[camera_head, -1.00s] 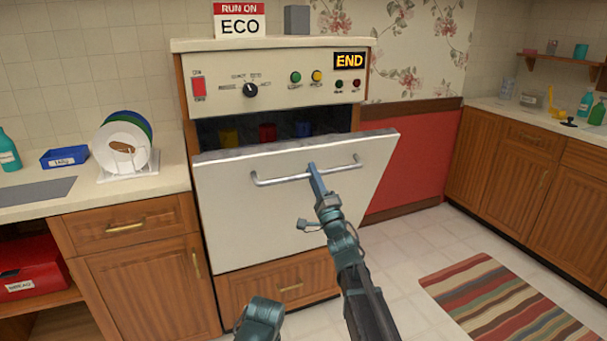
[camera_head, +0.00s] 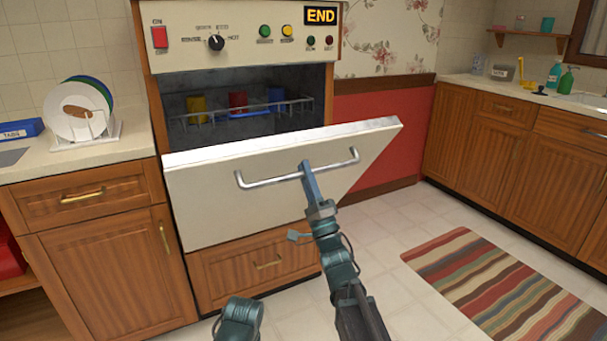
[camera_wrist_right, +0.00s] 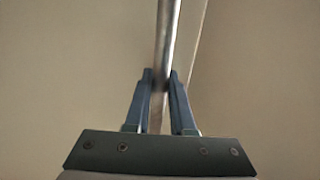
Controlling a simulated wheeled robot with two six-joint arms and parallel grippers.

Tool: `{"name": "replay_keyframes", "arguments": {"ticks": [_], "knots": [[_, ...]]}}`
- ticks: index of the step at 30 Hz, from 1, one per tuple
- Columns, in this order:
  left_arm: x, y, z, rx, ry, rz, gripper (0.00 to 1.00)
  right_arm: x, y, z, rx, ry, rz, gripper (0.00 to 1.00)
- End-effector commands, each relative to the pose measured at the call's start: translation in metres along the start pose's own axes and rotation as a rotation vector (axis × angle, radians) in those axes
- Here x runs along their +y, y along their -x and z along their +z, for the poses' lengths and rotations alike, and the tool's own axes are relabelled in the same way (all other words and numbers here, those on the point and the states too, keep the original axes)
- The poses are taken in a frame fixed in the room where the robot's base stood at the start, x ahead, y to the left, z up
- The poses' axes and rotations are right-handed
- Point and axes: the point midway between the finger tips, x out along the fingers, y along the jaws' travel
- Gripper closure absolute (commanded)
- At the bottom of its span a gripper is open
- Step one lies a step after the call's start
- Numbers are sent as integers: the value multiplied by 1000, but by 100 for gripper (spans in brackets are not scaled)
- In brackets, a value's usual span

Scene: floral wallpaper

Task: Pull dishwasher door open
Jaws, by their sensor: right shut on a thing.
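The white dishwasher door (camera_head: 270,192) is partly open, tilted outward at its top edge. Its metal bar handle (camera_head: 268,182) runs across the upper front. My right gripper (camera_head: 306,168) is shut on the handle, right of its middle. In the right wrist view, the two blue fingers (camera_wrist_right: 161,78) close around the handle bar (camera_wrist_right: 167,38). Behind the door, the dark interior shows a rack (camera_head: 285,112) with yellow, red and blue cups. The control panel (camera_head: 240,36) above has an END display. Part of my left arm shows at the bottom, but its gripper is not in view.
A wooden drawer (camera_head: 262,262) sits below the door. A cabinet with a counter (camera_head: 35,168) and a plate rack (camera_head: 95,140) stands at left. Tiled floor is free in front and at right, with a striped rug (camera_head: 490,280).

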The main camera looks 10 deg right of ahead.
Motion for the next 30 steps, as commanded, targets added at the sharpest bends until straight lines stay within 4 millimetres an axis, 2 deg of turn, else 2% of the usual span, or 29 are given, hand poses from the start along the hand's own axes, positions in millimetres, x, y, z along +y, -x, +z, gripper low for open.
{"name": "replay_keyframes", "arguments": {"ticks": [11, 12, 16, 26, 30], "knots": [[0, 0, 0, 0, 0, 0, 50, 0, 0, 0, -1, 0, 0, 100], [0, 0, 0, 0, 0, 0, 50, 0, 0, 0, -1, 0, 0, 72], [0, 0, 0, 0, 0, 0, 50, 0, 0, 0, 0, 0, -1, 49], [0, -1, 0, 0, 0, 0, 50, 0, 1, 0, 0, 0, -1, 48], [1, -6, 0, 0, -1, 1, 50, 0, 8, 0, 0, 0, -1, 48]]}}
